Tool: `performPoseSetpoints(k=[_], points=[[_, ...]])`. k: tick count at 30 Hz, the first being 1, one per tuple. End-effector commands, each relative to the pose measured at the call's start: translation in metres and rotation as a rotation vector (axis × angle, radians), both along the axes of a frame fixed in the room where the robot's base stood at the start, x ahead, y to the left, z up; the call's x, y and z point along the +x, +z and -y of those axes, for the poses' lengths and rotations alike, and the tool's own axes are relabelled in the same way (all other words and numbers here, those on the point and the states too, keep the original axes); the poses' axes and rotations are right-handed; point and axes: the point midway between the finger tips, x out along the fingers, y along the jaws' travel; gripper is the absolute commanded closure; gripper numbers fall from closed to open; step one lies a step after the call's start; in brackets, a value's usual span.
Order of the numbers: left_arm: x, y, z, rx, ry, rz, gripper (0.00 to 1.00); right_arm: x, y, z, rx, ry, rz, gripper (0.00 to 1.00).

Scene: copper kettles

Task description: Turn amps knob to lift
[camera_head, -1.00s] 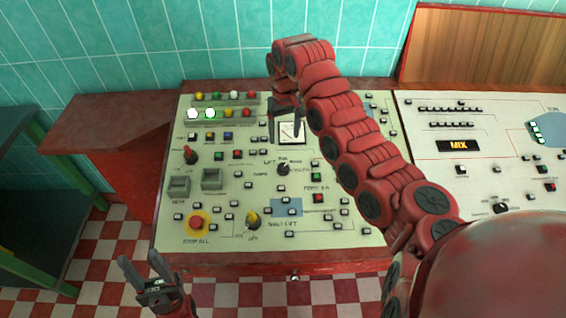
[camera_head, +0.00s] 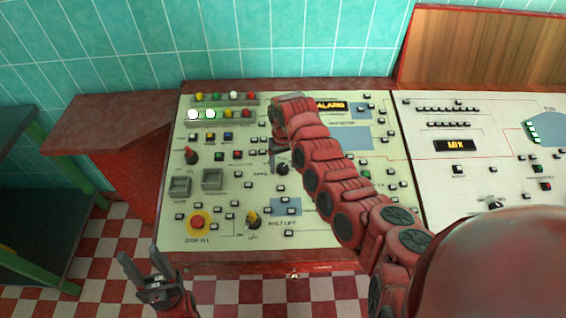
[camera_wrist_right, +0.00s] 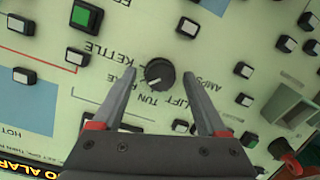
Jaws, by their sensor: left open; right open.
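The amps knob (camera_wrist_right: 158,73) is a round black knob on the cream panel, with AMPS, LIFT, TUN and KETTLE lettering around it in the right wrist view. In the head view the knob (camera_head: 283,169) shows just beside my right gripper (camera_head: 276,158). In the wrist view my right gripper (camera_wrist_right: 160,76) is open, its fingertips on either side of the knob with gaps to both. I cannot tell how far above the panel the tips are, nor clearly read the knob's pointer. My left gripper (camera_head: 138,262) is open and empty in front of the console's left part.
The console panel (camera_head: 225,175) carries many small buttons close around the knob. A red stop button (camera_head: 197,222), a yellow-black knob (camera_head: 253,220) and a red lever (camera_head: 190,155) stand up from it. A second panel (camera_head: 470,180) lies to the right.

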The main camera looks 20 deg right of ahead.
Motion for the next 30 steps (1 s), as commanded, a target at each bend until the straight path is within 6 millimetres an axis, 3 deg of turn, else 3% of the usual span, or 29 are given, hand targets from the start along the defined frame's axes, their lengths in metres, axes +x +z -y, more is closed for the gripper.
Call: performPoseSetpoints(k=[7,19,30], points=[[0.0000,-0.0001,0.0000,0.000,0.000,0.000,0.50,-0.0002,-0.0007,-0.0002,0.000,0.000,-0.001,0.26],[0.0000,-0.0001,0.0000,0.000,0.000,0.000,0.50,-0.0003,-0.0005,-0.0003,0.000,0.000,-0.001,0.98],[0.0000,-0.0013,0.0000,0.000,0.000,0.000,0.50,-0.0002,-0.0007,-0.0005,-0.007,0.039,-0.004,1.00]])
